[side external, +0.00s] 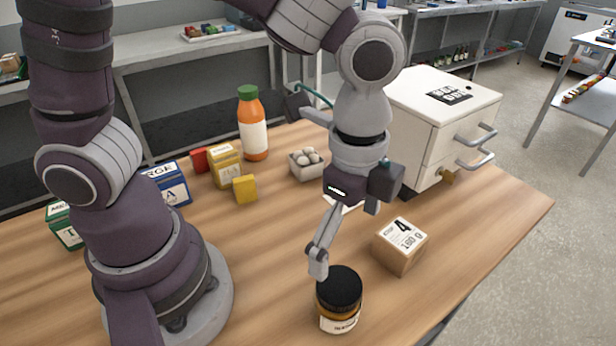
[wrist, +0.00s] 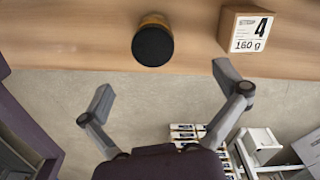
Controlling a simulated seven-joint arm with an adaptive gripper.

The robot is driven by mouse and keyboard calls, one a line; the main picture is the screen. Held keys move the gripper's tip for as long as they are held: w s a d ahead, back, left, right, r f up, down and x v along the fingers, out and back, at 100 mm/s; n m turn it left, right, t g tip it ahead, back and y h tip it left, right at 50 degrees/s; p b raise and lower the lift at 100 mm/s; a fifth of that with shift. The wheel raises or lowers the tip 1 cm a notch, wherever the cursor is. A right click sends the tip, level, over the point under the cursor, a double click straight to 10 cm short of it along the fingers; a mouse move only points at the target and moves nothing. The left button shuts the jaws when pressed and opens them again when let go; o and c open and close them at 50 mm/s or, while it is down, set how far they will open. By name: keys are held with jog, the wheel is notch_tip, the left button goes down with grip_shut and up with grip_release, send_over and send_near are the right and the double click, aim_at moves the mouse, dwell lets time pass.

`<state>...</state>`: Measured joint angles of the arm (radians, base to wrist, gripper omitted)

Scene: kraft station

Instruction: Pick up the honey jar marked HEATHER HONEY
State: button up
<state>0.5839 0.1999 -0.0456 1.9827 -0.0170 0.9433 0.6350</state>
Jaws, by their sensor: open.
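A jar with a black lid (side external: 339,290), amber contents and a pale label stands upright near the table's front edge. The label's words are too small to read. In the wrist view the jar (wrist: 153,44) shows from its lid side, ahead of the fingertips and between their lines. My gripper (side external: 322,250) is open and empty, with its visible fingertip above and slightly left of the jar in the side view, apart from it. In the wrist view my gripper (wrist: 164,86) has its fingers spread wide.
A cardboard cube box (side external: 401,246) marked 4 stands right of the jar. Bare wood surrounds the jar.

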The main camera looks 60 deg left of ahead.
aim_at(340, 285)
jog(key=f, duration=1)
jog(key=shift+s+d+f, duration=0.3)
jog(key=shift+s+f, duration=0.1)
jog(key=shift+c, duration=0.3)
jog(key=c, duration=1.3)
jog(key=shift+o, duration=0.2)
jog(key=shift+r, duration=0.1)
